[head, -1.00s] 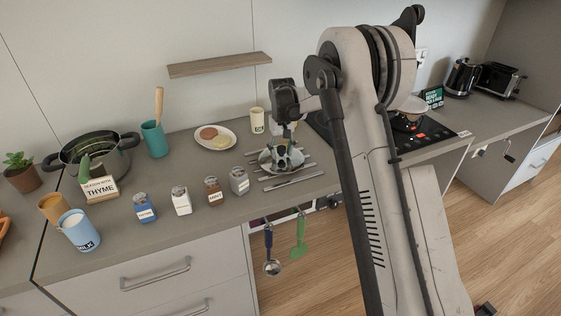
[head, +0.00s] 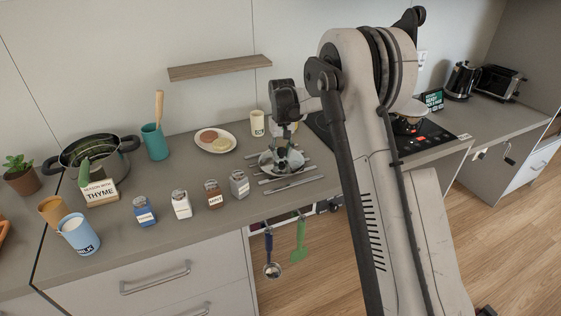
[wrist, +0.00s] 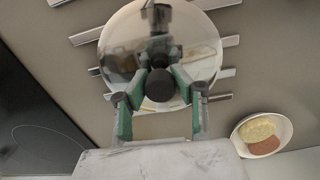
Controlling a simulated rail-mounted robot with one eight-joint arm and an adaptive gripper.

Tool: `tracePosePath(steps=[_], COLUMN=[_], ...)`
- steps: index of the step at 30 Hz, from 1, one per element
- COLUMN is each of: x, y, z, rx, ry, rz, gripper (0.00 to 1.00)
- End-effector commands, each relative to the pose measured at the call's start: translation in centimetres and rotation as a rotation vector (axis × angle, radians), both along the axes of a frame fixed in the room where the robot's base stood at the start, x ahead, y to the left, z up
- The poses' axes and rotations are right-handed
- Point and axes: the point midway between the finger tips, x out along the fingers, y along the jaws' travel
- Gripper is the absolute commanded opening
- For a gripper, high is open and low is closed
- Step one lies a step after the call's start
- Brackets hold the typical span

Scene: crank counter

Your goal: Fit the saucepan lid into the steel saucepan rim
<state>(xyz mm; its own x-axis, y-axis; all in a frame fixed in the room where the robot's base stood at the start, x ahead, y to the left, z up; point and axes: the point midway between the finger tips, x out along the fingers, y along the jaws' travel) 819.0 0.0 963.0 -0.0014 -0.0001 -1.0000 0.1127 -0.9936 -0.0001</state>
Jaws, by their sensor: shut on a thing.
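The saucepan lid (wrist: 118,58) is a shiny steel disc with a round black knob (wrist: 160,87). It lies over a rack of metal bars; I cannot tell whether it touches them. In the head view the lid (head: 268,163) is on the counter's middle, below my gripper (head: 285,148). In the wrist view my gripper (wrist: 161,82) is shut on the knob, one green finger at each side. A steel pan (head: 409,108), probably the saucepan, stands on the hob at the right. My arm hides part of it, and its rim is hard to make out.
A plate of food (head: 229,145) and a cup (head: 257,123) stand behind the lid. Several spice jars, including one (head: 239,184), stand left of the rack. A dark pot (head: 128,158) is far left. A shelf (head: 220,67) hangs above. A sign (head: 432,100) stands behind the hob.

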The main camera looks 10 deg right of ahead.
Motion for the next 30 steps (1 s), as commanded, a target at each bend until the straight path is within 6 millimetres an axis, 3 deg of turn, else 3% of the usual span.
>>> tracePosePath(steps=[15,26,30], x=[0.0,-0.1,-1.1], y=[0.0,0.0,0.0], z=[3.8,4.0,4.7], rx=[0.000,0.000,0.000], ry=[0.000,0.000,0.000], rz=[0.000,0.000,-0.005], gripper=[0.00,0.00,0.00])
